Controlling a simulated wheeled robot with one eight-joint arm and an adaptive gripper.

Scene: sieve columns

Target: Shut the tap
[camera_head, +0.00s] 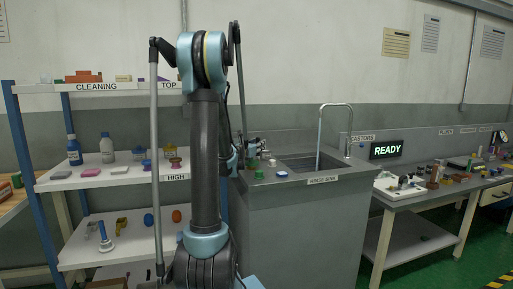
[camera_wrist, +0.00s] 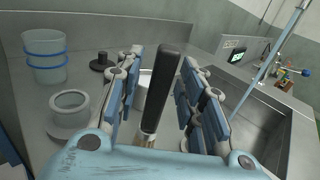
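A tap with a tall curved spout (camera_head: 349,128) stands at the sink (camera_head: 305,230), which is labelled rinse sink. A pale blue stream (camera_head: 319,140) runs from the spout down into the basin; it also shows in the wrist view (camera_wrist: 281,42). In the wrist view a black lever handle (camera_wrist: 162,85) on a metal stem (camera_wrist: 147,139) stands tilted between my fingers. My gripper (camera_wrist: 163,58) is open, with one finger on each side of the lever and gaps visible. In the head view my arm mostly hides the gripper and the lever.
Stacked clear cups with blue bands (camera_wrist: 45,58), a grey round jar (camera_wrist: 70,112) and a black knob-like piece (camera_wrist: 99,61) stand left of my gripper. The sink basin (camera_wrist: 262,125) is on the right. A loaded shelf (camera_head: 105,180) is left; a workbench (camera_head: 425,190) is right.

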